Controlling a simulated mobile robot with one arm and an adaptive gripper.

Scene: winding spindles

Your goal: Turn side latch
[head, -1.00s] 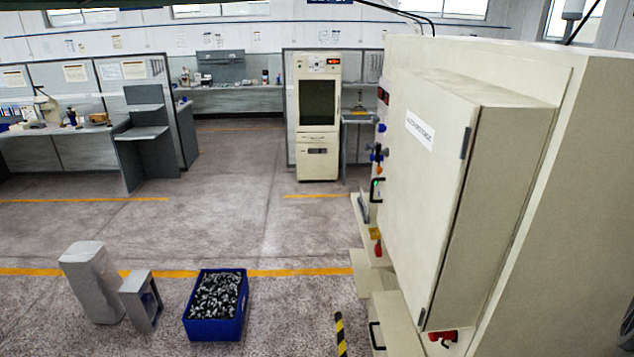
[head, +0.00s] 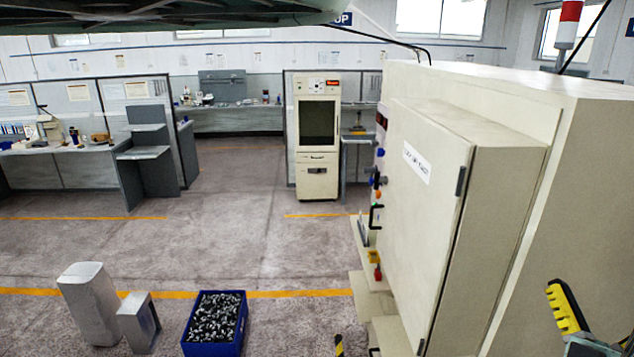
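The large cream machine cabinet (head: 560,200) fills the right side, its shut door panel (head: 425,215) bearing a white label. A dark grey hinge-like fitting (head: 461,181) sits on the door's right edge. A black handle (head: 375,217) shows at the machine's left edge, seen nearly edge-on. I cannot tell which fitting is the side latch. A yellow and black ridged part (head: 566,307), apparently of my arm or gripper, shows at the lower right in front of the cabinet's side. Its fingertips cannot be made out, nor whether it touches anything.
A blue crate (head: 187,342) of dark metal parts stands on the floor, with a grey block (head: 90,303) and a smaller grey stand (head: 138,322) to its left. A cream cabinet (head: 317,150) with a dark window stands at the back. The middle floor is clear.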

